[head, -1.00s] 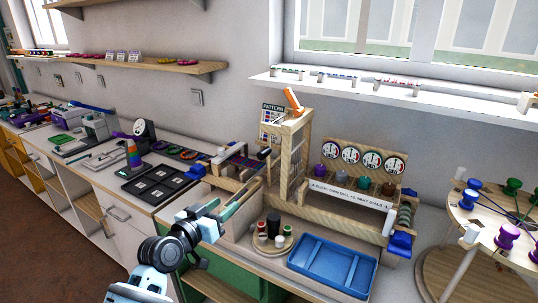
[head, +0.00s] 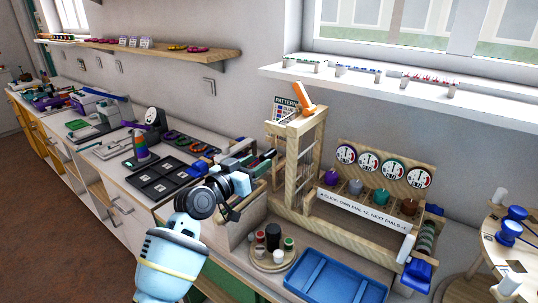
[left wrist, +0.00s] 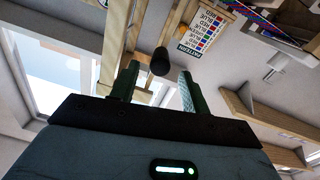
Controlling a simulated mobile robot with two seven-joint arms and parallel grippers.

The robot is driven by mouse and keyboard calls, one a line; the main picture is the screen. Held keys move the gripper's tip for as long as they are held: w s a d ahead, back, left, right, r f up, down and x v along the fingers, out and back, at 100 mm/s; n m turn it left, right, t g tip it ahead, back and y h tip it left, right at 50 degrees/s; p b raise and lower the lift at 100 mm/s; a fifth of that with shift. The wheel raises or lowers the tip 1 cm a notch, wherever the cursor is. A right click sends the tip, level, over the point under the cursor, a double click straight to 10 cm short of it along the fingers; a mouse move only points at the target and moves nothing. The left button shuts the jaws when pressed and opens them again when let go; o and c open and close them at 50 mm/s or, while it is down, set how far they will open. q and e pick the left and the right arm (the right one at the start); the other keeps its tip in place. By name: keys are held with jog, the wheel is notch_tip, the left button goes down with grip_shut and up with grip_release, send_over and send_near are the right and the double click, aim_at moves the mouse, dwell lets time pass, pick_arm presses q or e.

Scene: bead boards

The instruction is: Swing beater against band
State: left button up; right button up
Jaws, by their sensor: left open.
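A wooden loom-like frame (head: 300,165) with a tall upright post stands on the counter, an orange piece (head: 306,100) on its top. My left gripper (head: 250,163) is at the left side of this frame, over the small beaded work area, which it and the arm partly hide. In the left wrist view the left gripper (left wrist: 157,84) is open, and a dark round-ended knob (left wrist: 160,62), perhaps the beater's handle, shows between and beyond the fingertips. I cannot tell whether it touches them. The band cannot be made out clearly. My right gripper is not in view.
A pattern card (head: 286,108) stands behind the frame. Dials with pegs (head: 383,165) are to the right. A blue tray (head: 335,277) and a round board with small pots (head: 272,258) lie in front. A black compartment tray (head: 158,183) is at left.

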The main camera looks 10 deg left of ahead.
aim_at(262, 159)
pick_arm(q)
jog(key=shift+x, duration=3)
grip_shut()
